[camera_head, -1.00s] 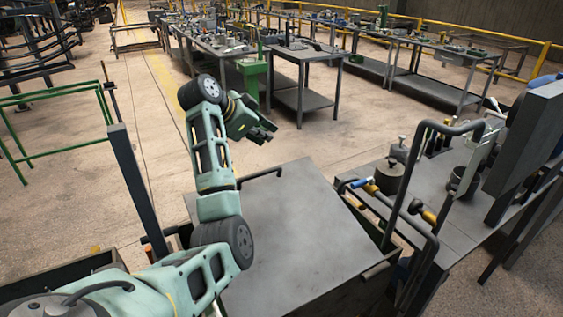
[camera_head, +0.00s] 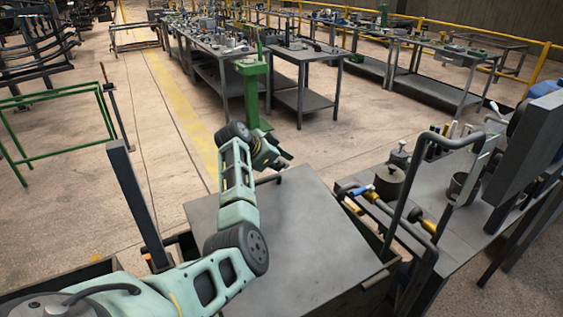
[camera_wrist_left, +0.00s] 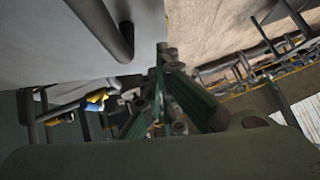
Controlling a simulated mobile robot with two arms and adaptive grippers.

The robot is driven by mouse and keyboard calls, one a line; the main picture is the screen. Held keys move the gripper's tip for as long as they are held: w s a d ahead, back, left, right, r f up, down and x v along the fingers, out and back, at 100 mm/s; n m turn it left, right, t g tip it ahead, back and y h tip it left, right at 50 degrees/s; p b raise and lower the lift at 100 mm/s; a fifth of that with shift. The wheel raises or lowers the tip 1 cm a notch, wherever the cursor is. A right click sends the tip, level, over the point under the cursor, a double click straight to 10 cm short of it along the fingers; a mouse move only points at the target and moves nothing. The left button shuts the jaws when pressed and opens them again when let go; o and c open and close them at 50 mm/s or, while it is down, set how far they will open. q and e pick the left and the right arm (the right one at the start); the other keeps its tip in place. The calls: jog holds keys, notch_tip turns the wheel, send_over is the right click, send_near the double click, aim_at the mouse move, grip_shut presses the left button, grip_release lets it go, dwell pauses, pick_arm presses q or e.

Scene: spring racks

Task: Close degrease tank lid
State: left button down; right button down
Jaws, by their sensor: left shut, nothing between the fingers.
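The grey degrease tank lid (camera_head: 290,240) lies roughly flat over the tank, in the lower middle of the head view. The head view does not settle whether its edges touch the rim. A dark bar handle (camera_head: 270,180) stands at its far edge, partly behind my arm. My left gripper (camera_head: 284,163) is at the far edge, close to the handle, shut and empty. The left wrist view shows the lid (camera_wrist_left: 50,45), the handle (camera_wrist_left: 105,25) and my gripper's fingertips (camera_wrist_left: 165,55) beside it, apart from the handle. My right gripper is not seen.
A workbench (camera_head: 460,240) with a pot (camera_head: 390,182), tools and a bent pipe frame (camera_head: 405,190) stands close on the right. A dark post (camera_head: 135,200) rises at the left. A green stand (camera_head: 252,95) is beyond the lid. Open floor lies to the left.

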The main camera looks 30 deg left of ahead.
pick_arm(q)
jog(key=shift+a+f, duration=0.15)
jog(key=shift+f, duration=0.3)
jog(key=shift+w+f, duration=0.1)
jog(key=shift+f, duration=0.15)
jog(key=shift+a+f+b, duration=0.15)
jog(key=shift+f+b, duration=0.15)
jog(key=shift+f, duration=0.05)
jog(key=f+b, duration=0.3)
jog(key=w+a+f+b, duration=0.1)
jog(key=f+b, duration=0.3)
jog(key=a+f+b, duration=0.1)
jog(key=f+b, duration=0.2)
jog(key=f, duration=0.1)
jog(key=shift+w+a+f+b, duration=0.15)
jog(key=shift+a+f+b, duration=0.1)
jog(key=shift+b, duration=0.15)
jog(key=shift+r, duration=0.1)
jog(key=v, duration=1.2)
